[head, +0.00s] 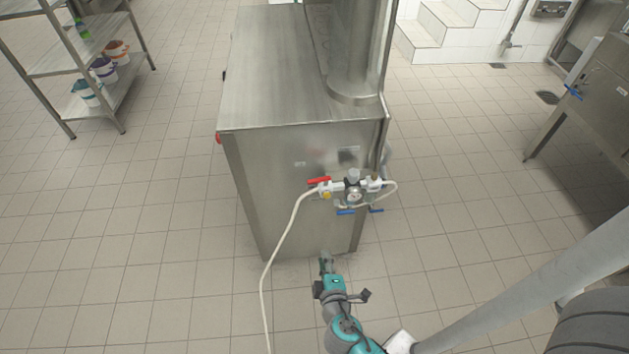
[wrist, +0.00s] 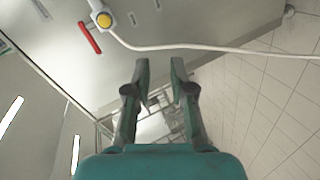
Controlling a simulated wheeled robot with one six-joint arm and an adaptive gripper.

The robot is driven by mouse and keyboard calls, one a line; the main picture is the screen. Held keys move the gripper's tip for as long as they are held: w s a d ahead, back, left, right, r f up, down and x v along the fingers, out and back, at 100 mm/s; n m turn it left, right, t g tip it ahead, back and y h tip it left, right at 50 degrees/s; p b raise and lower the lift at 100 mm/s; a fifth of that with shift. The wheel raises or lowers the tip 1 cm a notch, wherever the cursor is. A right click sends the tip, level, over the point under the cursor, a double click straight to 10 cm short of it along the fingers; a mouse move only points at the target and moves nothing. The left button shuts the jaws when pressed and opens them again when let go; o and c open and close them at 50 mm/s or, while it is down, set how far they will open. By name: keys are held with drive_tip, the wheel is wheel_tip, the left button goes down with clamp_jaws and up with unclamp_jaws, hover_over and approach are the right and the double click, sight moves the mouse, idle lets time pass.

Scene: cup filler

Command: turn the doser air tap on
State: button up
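The doser air tap assembly is on the end face of the steel machine (head: 290,175). A red tap handle (head: 319,181) is at its left end, beside a yellow knob (head: 327,195). A gauge (head: 353,196) and two blue handles (head: 345,211) are to the right. In the wrist view the red handle (wrist: 89,38) and the yellow knob (wrist: 104,20) show at the upper left. My gripper (head: 325,256) is below the taps in the head view, apart from them. In the wrist view my gripper (wrist: 160,66) has its fingers spread with nothing between them.
A pale hose (head: 282,245) runs from the tap assembly down to the floor, and crosses the wrist view above the fingertips. A shelf rack (head: 88,75) stands at the left. Another steel unit (head: 597,95) stands at the right. The tiled floor around the machine is clear.

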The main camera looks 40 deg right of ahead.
drive_tip(key=w+d+r+h, duration=0.2)
drive_tip(key=w+r+h, duration=0.1)
drive_tip(key=w, duration=0.3)
drive_tip(key=h, duration=0.3)
approach(314, 183)
drive_tip(key=x, duration=1)
drive_tip(key=shift+w+d, duration=0.3)
clamp_jaws()
